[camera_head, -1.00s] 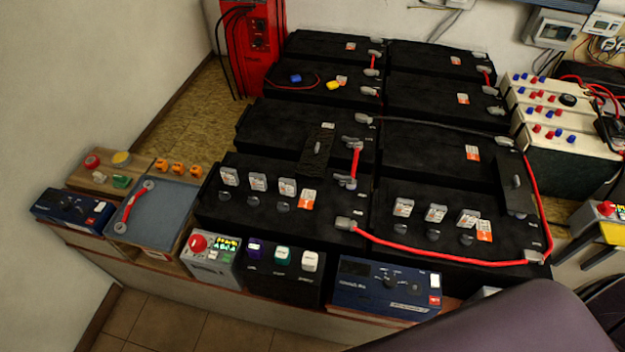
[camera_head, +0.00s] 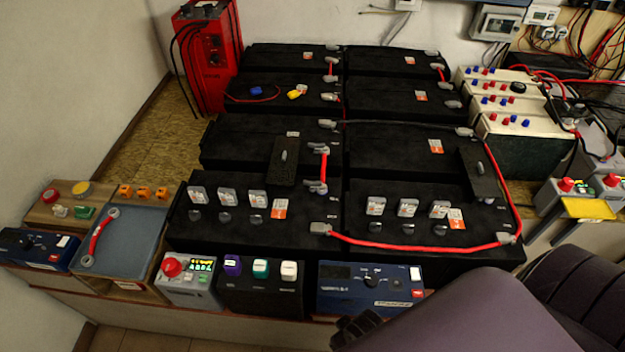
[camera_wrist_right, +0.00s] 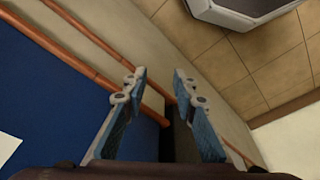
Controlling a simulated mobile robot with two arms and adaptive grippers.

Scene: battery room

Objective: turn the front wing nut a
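Small dark knobs, which may be wing nuts, stand in rows on the two front black batteries; one (camera_head: 194,216) is at the left of the left battery, another (camera_head: 375,228) on the right battery. Grey wing-shaped pieces also show on black plates (camera_head: 284,156) further back. I cannot tell which piece is wing nut a. My right gripper (camera_wrist_right: 160,78) is open and empty in the right wrist view, its blue-padded fingers apart. In the head view my purple right arm fills the lower right, away from the knobs. My left gripper is out of view.
Control boxes line the front edge, including a blue one (camera_head: 370,287) near my arm and one with a red button (camera_head: 186,281). A red cable (camera_head: 420,247) crosses the right front battery. A red charger (camera_head: 207,58) stands behind left.

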